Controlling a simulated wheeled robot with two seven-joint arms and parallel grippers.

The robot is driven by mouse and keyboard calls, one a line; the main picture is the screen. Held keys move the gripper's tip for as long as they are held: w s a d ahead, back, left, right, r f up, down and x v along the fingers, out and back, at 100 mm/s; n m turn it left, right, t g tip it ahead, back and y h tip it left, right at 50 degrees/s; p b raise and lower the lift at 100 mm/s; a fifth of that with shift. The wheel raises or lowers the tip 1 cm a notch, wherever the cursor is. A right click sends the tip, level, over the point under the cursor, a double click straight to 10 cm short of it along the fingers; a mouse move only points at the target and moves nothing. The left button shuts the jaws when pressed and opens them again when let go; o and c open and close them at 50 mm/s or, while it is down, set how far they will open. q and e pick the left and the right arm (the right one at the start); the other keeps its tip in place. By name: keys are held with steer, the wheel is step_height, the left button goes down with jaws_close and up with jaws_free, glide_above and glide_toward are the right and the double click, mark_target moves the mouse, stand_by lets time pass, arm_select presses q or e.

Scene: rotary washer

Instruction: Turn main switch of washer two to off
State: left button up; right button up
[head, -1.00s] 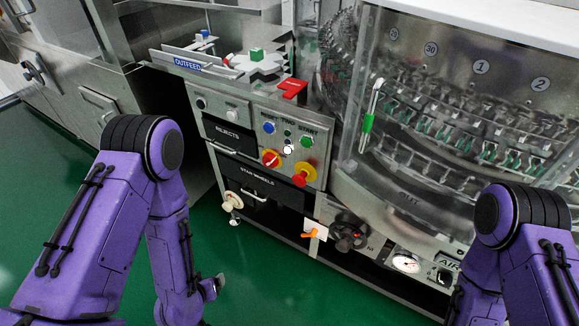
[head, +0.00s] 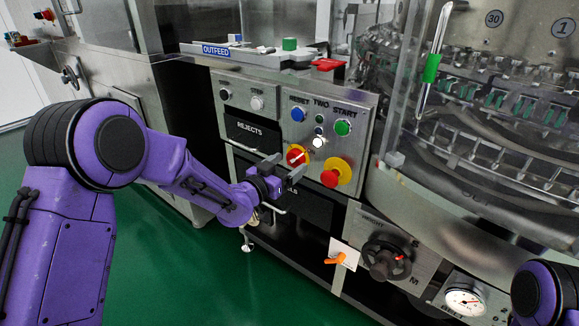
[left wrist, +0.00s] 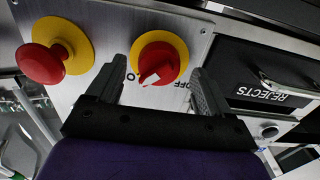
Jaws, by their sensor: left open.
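The main switch (head: 297,155) is a red rotary knob on a yellow disc, low on the steel panel (head: 352,114) marked RESET, TWO and START. In the left wrist view the knob (left wrist: 157,65) shows a white pointer mark, with OFF lettering beside it. My left gripper (head: 284,170) is open and empty, just in front of the switch and slightly below left of it. In the left wrist view its two fingers (left wrist: 155,85) stand on either side of the knob, seemingly without touching it. My right gripper is out of view.
A red mushroom button (head: 330,178) on yellow sits right of the switch. Blue, green and white buttons are above. The REJECTS drawer (head: 247,133) lies left, with a handle below it. A black handwheel (head: 385,259) and a gauge (head: 465,302) are lower right.

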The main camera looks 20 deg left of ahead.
arm_select(q)
steer(key=shift+x, duration=0.85)
steer(key=shift+c, duration=0.3)
steer(key=c, duration=1)
steer(key=shift+o, duration=0.2)
